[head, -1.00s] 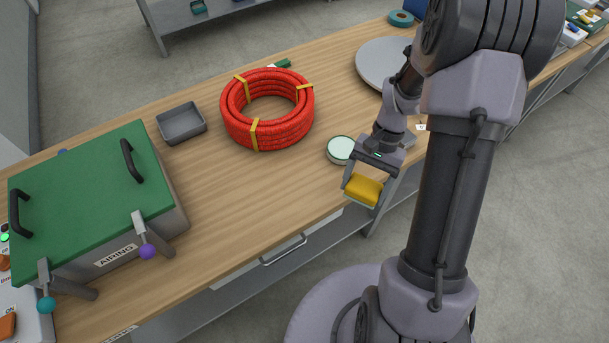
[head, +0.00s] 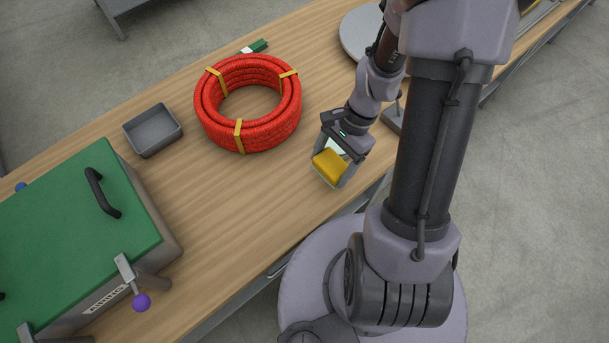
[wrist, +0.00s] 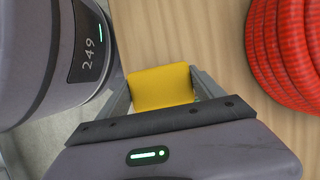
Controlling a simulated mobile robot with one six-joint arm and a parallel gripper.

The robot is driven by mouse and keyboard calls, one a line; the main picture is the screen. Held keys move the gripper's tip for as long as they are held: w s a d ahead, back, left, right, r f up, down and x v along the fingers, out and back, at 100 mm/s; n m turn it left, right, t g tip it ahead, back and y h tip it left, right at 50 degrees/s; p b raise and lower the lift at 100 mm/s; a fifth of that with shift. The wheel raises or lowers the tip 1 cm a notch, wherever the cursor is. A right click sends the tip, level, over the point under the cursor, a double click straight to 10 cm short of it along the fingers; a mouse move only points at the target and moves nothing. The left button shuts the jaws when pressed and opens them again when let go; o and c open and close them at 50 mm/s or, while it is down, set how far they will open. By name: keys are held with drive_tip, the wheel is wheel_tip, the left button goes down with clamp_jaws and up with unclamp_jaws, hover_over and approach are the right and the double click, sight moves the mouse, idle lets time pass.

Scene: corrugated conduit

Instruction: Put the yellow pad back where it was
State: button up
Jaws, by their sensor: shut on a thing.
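The yellow pad (head: 330,167) is between the fingers of my gripper (head: 334,172), which is shut on it. In the head view the pad is over the front part of the wooden bench, right of and nearer than the red coil; I cannot tell its exact height above the top. The pad also shows in the wrist view (wrist: 161,87), gripped on both sides by the fingers of my gripper (wrist: 162,90).
A coil of red corrugated conduit (head: 248,134) with yellow ties lies on the bench (head: 215,195). A grey tray (head: 150,149) stands left of it. A green-lidded box (head: 70,215) with handles is at the left. A grey disc (head: 352,40) is at the back.

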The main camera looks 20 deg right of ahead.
drive_tip(key=a, duration=0.4)
drive_tip(key=w+a+b, duration=0.1)
drive_tip(key=shift+a+f, duration=0.35)
drive_tip(key=shift+a, duration=0.05)
drive_tip(key=shift+a+f, duration=0.15)
drive_tip(key=shift+f, duration=0.15)
drive_tip(key=shift+w+f+b, duration=0.1)
drive_tip(key=shift+f+b, duration=0.95)
drive_tip(key=shift+f, duration=0.35)
drive_tip(key=shift+f, duration=0.2)
drive_tip(key=o, duration=1.3)
drive_tip(key=shift+r, duration=0.15)
